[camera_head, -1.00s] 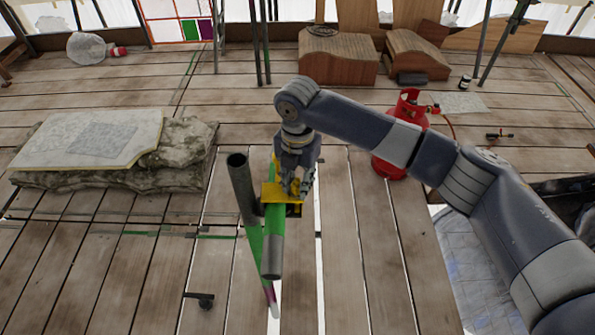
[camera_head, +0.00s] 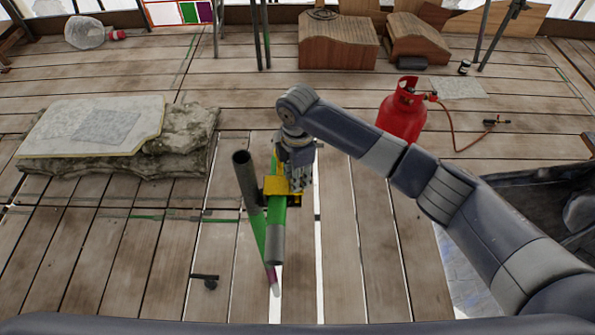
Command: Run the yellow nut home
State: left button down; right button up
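A yellow fitting (camera_head: 276,186) sits on a green tube with a grey end (camera_head: 276,245), where it comes close to a second, leaning grey-and-green tube (camera_head: 247,185). I cannot make out a separate nut on the fitting. My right gripper (camera_head: 298,183) comes down from above at the fitting's right side, over its dark lower part. Its fingers are small and overlap the fitting, so whether they are open, shut or touching is not clear. My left gripper is not in view.
A red gas cylinder (camera_head: 402,112) with a hose stands beyond my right arm. Stone slabs (camera_head: 95,130) lie at the left. A small dark tool (camera_head: 206,280) lies on the plank floor (camera_head: 130,265). Carved wooden blocks (camera_head: 338,45) stand at the back.

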dwell(0.3)
jog(key=o, duration=1.1)
jog(key=shift+c, duration=0.2)
notch_tip(320, 180, up, 12)
